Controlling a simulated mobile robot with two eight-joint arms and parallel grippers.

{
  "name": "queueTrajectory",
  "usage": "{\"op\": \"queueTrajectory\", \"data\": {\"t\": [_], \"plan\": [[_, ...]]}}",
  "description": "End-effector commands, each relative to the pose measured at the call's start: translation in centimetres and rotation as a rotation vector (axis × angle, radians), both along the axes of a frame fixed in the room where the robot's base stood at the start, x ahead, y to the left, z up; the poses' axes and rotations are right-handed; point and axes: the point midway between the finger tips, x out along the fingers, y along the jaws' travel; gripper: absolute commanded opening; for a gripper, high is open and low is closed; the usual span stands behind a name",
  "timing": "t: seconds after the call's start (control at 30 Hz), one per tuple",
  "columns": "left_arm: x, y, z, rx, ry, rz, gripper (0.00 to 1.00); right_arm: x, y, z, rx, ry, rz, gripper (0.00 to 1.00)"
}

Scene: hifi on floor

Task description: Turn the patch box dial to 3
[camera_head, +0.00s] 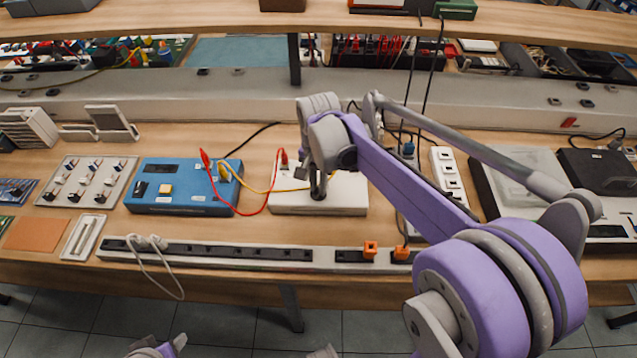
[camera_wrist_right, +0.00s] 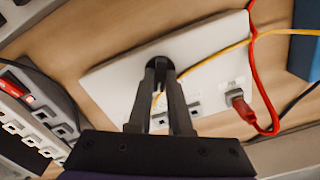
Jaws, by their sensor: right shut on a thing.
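The white patch box (camera_head: 345,197) stands on the wooden bench, right of a blue box, and fills the middle of the right wrist view (camera_wrist_right: 112,85). My right gripper (camera_head: 318,190) reaches down over its top. In the right wrist view its two dark fingers (camera_wrist_right: 160,68) are close together, shut on the round black dial (camera_wrist_right: 153,51). The fingers cover most of the dial, and its setting cannot be read. A red plug (camera_wrist_right: 236,97) and a yellow cable (camera_wrist_right: 215,53) run to the box.
The blue box (camera_head: 180,203) with a yellow button is close on the left, joined by loose red and yellow leads. A power strip (camera_head: 215,252) runs along the front edge. A white socket strip (camera_head: 449,185) stands to the right. A shelf (camera_head: 220,22) crosses above.

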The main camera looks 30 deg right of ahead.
Motion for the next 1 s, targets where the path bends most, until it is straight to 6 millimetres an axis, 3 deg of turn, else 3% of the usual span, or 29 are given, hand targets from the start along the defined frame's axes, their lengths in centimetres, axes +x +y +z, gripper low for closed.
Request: {"op": "queueTrajectory", "data": {"t": [0.4,0.97,1.0], "plan": [[0.03,0.0,0.15,0.0,-0.001,0.0,0.56,0.03,-0.02,0.05,0.0,-0.001,-0.199,0.0],[0.03,0.0,0.16,0.0,-0.001,0.0,0.56,0.04,-0.02,0.04,0.0,-0.001,-0.23,0.0],[0.03,0.0,0.16,0.0,-0.001,0.0,0.56,0.04,-0.02,0.04,0.0,-0.001,-0.23,0.21]]}}
